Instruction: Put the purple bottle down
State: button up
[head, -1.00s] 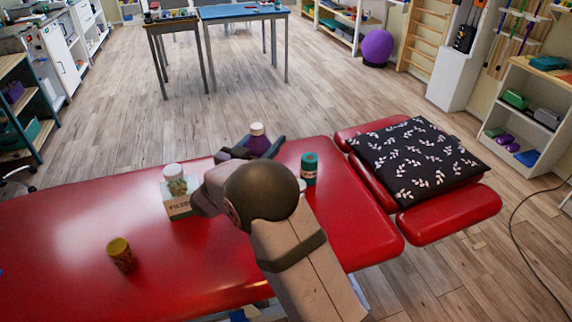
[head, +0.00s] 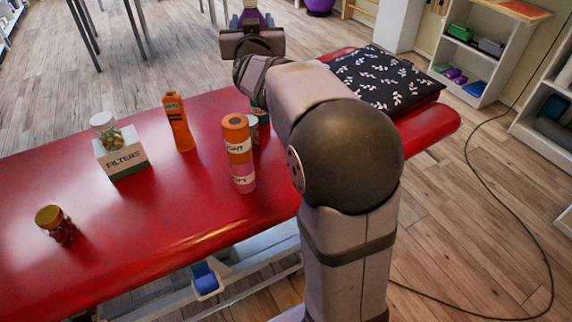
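The bottle's base is hidden by my gripper and wrist.
On the table stand an orange bottle (head: 179,122), an orange-and-pink cylinder or stack (head: 238,150), a FILTERS box (head: 124,160) with a jar (head: 106,131) on it, and a yellow-lidded jar (head: 56,225). A teal container is partly hidden by my arm. A patterned cushion (head: 385,80) lies right.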

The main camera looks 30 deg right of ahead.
jog(key=s+d+f+b, duration=0.4)
jog(key=s+d, duration=0.2)
notch_tip(320, 180, down, 22)
jog(key=b, duration=0.1)
jog(key=shift+w+a, duration=0.2)
jog(key=shift+w, duration=0.1)
dwell(0.6)
jog(key=shift+f+b, duration=0.1)
jog(key=shift+b, duration=0.2)
jog(key=o, duration=1.5)
jog(key=shift+f, duration=0.1)
jog(key=shift+r, duration=0.25)
jog(key=v, duration=0.7)
jog(key=shift+s, duration=0.3)
jog(key=shift+a+f, duration=0.1)
